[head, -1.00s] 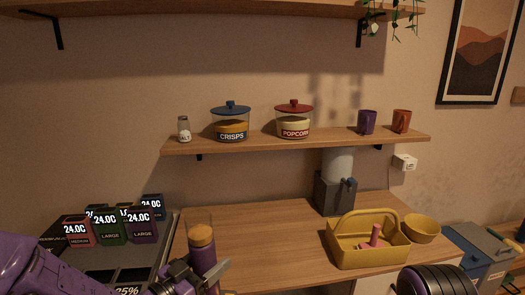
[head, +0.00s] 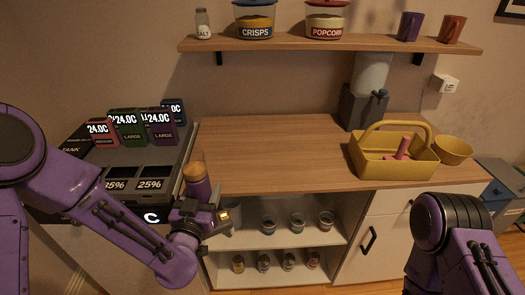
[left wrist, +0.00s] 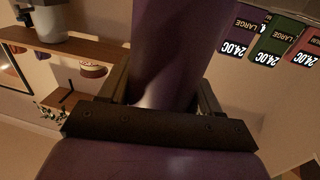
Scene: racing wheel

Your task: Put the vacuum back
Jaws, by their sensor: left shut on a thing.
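My left gripper (head: 208,215) is shut on a purple cylinder with a tan-orange top (head: 197,182), likely the vacuum. It is held roughly upright in front of the counter's left end, beside the dark display unit. In the left wrist view the purple body (left wrist: 178,50) runs between the jaws, and its far end is out of frame. My right arm shows at the lower right, but its gripper is out of view.
A dark unit with screens (head: 148,185) stands left of the wooden counter (head: 270,150). A yellow caddy (head: 395,168), yellow bowl (head: 453,150) and grey machine (head: 362,105) are at right. Jars sit on open shelves (head: 290,240) below. The counter's middle is clear.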

